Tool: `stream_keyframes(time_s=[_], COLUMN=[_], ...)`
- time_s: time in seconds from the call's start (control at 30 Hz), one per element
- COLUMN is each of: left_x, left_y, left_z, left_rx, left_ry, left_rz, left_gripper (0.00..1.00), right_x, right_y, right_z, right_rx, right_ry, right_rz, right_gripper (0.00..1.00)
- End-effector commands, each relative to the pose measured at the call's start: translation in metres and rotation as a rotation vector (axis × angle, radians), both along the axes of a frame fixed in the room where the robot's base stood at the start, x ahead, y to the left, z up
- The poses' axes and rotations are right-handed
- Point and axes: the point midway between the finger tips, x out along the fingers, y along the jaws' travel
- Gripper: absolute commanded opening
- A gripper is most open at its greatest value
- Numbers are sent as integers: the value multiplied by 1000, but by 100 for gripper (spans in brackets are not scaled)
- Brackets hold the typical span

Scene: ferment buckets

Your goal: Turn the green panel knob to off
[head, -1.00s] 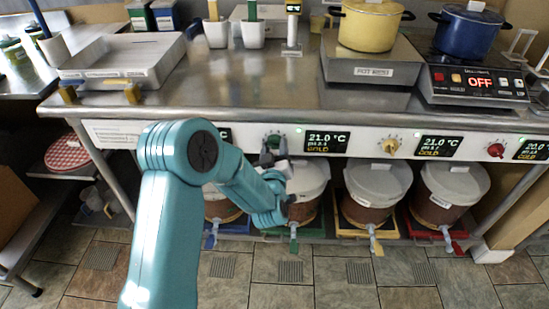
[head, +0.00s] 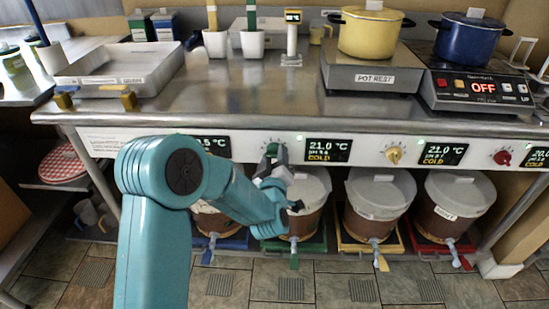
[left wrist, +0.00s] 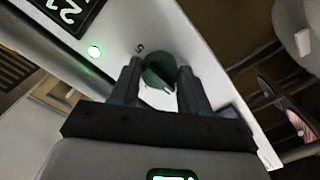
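The green panel knob (head: 271,149) is on the white panel strip under the counter's front edge, left of a display reading 21.0 °C and COLD (head: 327,150). My left gripper (head: 271,160) is right at it and partly hides it. In the left wrist view the round dark green knob (left wrist: 160,69) sits between the two fingertips of my left gripper (left wrist: 158,80). The fingers are apart, one on each side. I cannot tell whether they touch the knob. A green light (left wrist: 95,51) glows beside it. My right gripper is not in view.
A yellow knob (head: 393,154) and a red knob (head: 502,158) sit further right on the panel. Lidded buckets (head: 380,190) with taps stand below on coloured trays. The counter above holds a yellow pot (head: 370,35), a blue pot (head: 468,38) and a metal tray (head: 110,85).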

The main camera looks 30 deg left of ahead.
Motion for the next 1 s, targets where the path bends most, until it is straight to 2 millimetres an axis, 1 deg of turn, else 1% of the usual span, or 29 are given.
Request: stream_keyframes(time_s=[0.03,0.07,0.37,0.47,0.57,0.87,0.9,1.0], left_x=[0,0,-1,-7,-21,-90,-97,-101], left_y=[1,1,0,-5,-14,-57,-60,-63], left_z=[1,1,0,-1,-3,-3,-6,-7], left_rx=[0,1,1,0,0,1,2,5], left_ry=[-4,-4,-2,-1,0,-3,-7,-12], left_rz=[2,2,0,-1,-2,-5,-2,4], left_gripper=[61,70,70,70,70,70,70,70], right_x=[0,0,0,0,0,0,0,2], right_y=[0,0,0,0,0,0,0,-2], right_z=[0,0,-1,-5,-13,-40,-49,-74], right_rx=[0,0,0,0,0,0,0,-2], right_ry=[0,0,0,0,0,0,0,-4], right_rz=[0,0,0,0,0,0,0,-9], right_gripper=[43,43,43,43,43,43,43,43])
